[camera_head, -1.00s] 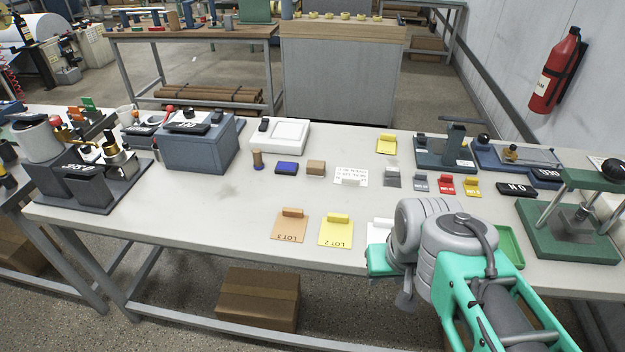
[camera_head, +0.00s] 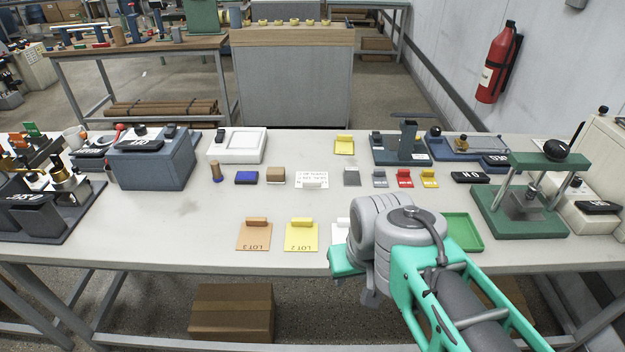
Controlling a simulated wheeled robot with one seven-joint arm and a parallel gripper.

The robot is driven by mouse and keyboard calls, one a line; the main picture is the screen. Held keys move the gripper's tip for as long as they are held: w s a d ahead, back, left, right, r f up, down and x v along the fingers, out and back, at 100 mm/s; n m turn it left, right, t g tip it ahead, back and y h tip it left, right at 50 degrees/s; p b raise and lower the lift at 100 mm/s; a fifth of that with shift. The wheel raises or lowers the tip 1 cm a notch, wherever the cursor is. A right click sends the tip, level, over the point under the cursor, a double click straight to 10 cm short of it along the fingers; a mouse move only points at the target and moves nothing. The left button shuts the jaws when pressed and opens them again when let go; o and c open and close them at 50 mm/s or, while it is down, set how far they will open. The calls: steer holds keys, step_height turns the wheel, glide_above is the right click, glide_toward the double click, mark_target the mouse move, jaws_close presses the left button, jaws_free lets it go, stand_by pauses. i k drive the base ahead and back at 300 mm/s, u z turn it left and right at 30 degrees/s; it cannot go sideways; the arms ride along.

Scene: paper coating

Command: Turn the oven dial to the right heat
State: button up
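No thing is clearly marked as an oven. A blue-grey box (camera_head: 150,165) stands at the left of the bench, with a black sign and small dark parts on top; a dial on it is too small to make out. A cream machine (camera_head: 590,160) at the right edge, partly cut off, has a dark knob (camera_head: 604,110) on top and a black sign in front. My mint-green and grey arm reaches over the front edge at right of centre. My gripper's fingers do not show, so its state is hidden.
A green press (camera_head: 518,212) and a green tray (camera_head: 462,232) are right of my arm. Lot cards (camera_head: 254,238) and small coloured blocks (camera_head: 404,180) lie on the white bench (camera_head: 130,235). A fire extinguisher (camera_head: 495,65) hangs on the wall.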

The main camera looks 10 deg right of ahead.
mark_target(577, 181)
steer(key=z, duration=3.3)
steer(key=i, duration=1.95)
steer(key=u, duration=1.2)
